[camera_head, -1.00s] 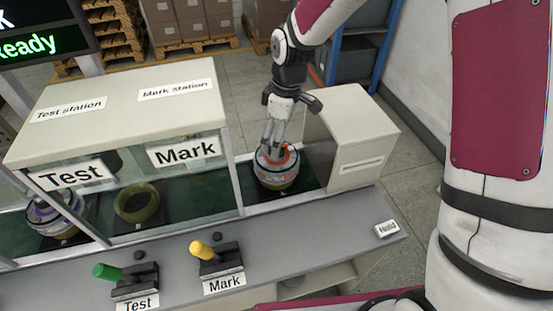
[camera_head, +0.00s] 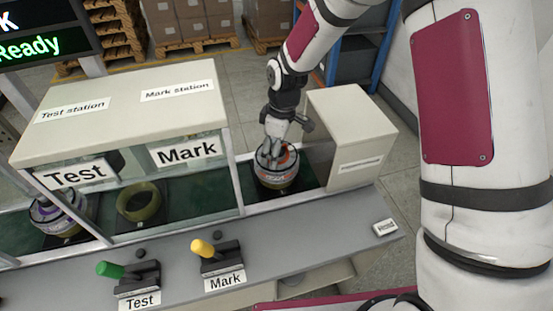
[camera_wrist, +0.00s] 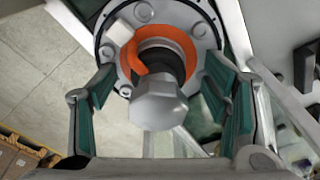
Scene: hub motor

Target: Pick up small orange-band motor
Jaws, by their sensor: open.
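The orange-band motor (camera_head: 277,176) stands on a dark green surface between the Mark station and a white box in the head view. In the wrist view the motor (camera_wrist: 160,42) shows from above, with an orange ring around a central shaft that ends in a grey hex head. My gripper (camera_head: 276,152) is just above the motor, pointing down. In the wrist view my gripper (camera_wrist: 166,105) is open, with its green-padded fingers on either side of the shaft and apart from it. The fingertips' exact height against the motor is hard to tell.
The white box (camera_head: 352,140) stands close to the right of the motor. The Mark station wall is to its left. A purple-banded motor (camera_head: 62,215) and an olive ring (camera_head: 140,203) sit inside the stations. Green (camera_head: 110,269) and yellow (camera_head: 203,248) levers stand in front.

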